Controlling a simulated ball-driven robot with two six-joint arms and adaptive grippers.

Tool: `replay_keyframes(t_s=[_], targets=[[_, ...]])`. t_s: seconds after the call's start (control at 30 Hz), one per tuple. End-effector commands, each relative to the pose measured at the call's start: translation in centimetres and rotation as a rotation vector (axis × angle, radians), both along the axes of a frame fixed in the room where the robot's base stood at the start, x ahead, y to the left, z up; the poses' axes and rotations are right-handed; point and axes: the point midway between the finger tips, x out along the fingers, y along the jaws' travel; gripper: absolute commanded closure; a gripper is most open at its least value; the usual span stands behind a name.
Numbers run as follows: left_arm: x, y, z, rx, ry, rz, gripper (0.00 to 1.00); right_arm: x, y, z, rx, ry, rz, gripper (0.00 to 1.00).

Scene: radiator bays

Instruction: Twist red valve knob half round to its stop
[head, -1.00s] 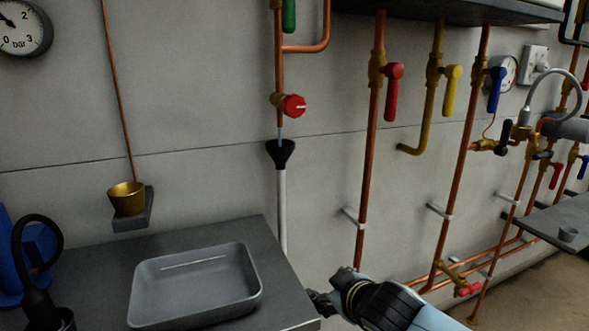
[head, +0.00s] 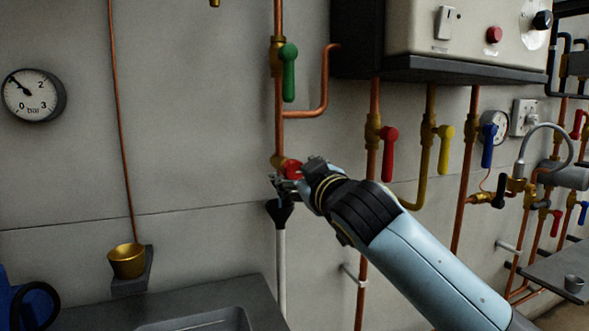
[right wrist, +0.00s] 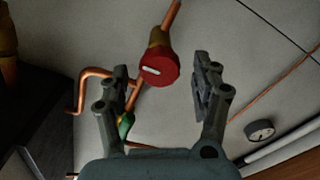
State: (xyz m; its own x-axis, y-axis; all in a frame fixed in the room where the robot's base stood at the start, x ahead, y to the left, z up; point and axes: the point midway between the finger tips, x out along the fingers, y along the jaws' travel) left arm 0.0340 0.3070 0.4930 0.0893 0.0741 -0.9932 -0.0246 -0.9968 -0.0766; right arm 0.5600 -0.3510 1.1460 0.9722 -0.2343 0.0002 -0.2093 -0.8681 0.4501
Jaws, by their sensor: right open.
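The red valve knob (head: 291,168) sits on a brass body on a vertical copper pipe. In the head view my right gripper (head: 280,182) is in front of it and hides part of it. In the right wrist view the round red knob (right wrist: 159,69), with a short white mark on its face, lies ahead of the fingertips, between their lines. My right gripper (right wrist: 162,75) is open there, with a finger on each side and nothing between the pads. Whether a finger touches the knob I cannot tell. My left gripper is in neither view.
A green lever (head: 289,72) is above the knob, and a black funnel (head: 279,211) is below it. A red lever (head: 389,150) and a yellow lever (head: 445,148) are to the right. A brass cup (head: 127,260) and a grey tray (head: 205,322) are lower left.

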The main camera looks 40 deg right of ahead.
Motion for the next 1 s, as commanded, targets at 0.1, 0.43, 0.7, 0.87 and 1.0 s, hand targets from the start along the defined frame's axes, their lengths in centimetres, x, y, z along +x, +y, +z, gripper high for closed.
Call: replay_keyframes(t_s=[0.1,0.43,0.7,0.87,1.0], targets=[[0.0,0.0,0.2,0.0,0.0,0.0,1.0,1.4,-0.3,0.0,0.0,0.0,-0.001,0.35],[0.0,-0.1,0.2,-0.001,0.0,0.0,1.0,2.0,-0.5,-0.1,0.0,0.001,0.0,0.35],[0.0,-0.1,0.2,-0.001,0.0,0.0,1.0,2.0,-0.5,-0.1,0.0,0.001,0.0,0.64],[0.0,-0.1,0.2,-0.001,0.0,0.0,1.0,2.0,-0.5,-0.1,0.0,0.001,0.0,0.85],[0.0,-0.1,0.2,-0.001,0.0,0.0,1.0,2.0,-0.5,-0.1,0.001,0.001,0.0,0.92]])
